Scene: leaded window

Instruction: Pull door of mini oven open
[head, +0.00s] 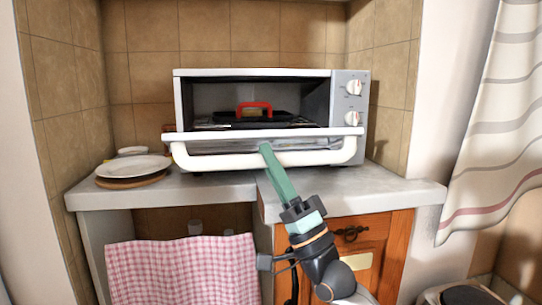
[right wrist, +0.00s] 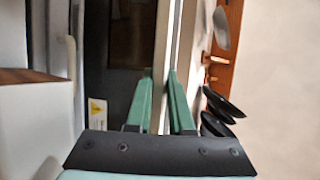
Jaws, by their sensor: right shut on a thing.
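The mini oven (head: 350,95) is a white and grey box on the counter, with two knobs on its right side. Its door (head: 250,134) is tilted down from the front and the cavity shows above it. The white handle (head: 320,157) bows out along the door's front. My right gripper (head: 265,150), with green fingers, reaches up from the lower right and is shut on the handle near its middle. In the right wrist view, the green fingers (right wrist: 160,85) stand either side of a pale bar. My left gripper is not in view.
A black item with a red handle (head: 254,106) sits inside the oven. Stacked plates (head: 133,167) stand on the counter (head: 215,190) at left. A pink checked cloth (head: 185,270) hangs below. A striped curtain (head: 495,110) is at right.

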